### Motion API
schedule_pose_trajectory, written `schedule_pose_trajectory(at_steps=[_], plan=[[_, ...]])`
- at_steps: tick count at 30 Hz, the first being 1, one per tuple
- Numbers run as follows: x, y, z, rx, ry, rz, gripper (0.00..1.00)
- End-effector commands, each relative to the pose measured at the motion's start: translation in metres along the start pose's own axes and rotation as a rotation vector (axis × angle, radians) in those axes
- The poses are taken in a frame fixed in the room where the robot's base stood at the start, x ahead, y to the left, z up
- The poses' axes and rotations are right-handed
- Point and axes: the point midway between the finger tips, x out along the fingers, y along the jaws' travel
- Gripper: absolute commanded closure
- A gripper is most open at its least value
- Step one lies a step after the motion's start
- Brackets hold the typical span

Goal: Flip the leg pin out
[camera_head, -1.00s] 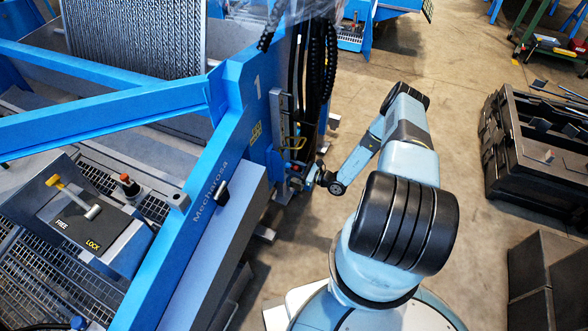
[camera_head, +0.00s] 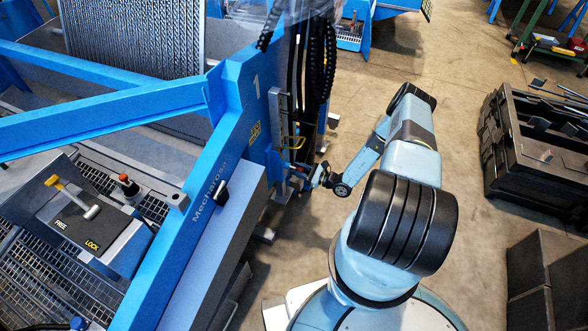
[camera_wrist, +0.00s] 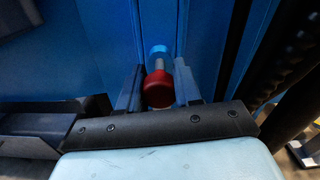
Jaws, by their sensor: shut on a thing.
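The leg pin (camera_wrist: 158,88) shows in the wrist view as a red knob on a short metal shaft, with a blue round part behind it against the blue frame. My gripper (camera_wrist: 159,80) has one finger on each side of the pin and is shut on it. In the head view my gripper (camera_head: 312,178) is beside the blue machine leg (camera_head: 275,150), at its right side. There the pin is too small and covered to make out clearly. I cannot tell how far the shaft sits in the leg.
A lever box marked FREE and LOCK (camera_head: 80,230) is at the left. A black crate (camera_head: 540,160) stands at the right, with open floor between.

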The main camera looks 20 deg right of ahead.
Motion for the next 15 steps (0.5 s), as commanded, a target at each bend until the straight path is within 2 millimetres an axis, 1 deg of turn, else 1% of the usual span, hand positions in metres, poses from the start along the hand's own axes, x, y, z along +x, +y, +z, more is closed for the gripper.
schedule_pose_trajectory(at_steps=[1,3,10,11,15], plan=[[-0.0059,-0.0007,0.0001,0.000,0.000,-0.002,1.00],[-0.0091,-0.0003,0.0001,0.000,0.000,-0.002,1.00],[-0.0105,-0.0003,-0.0005,0.000,0.002,-0.001,1.00],[-0.0106,-0.0003,-0.0005,0.000,0.002,-0.002,0.64],[-0.0097,-0.0002,-0.0003,0.000,0.001,-0.001,0.51]])
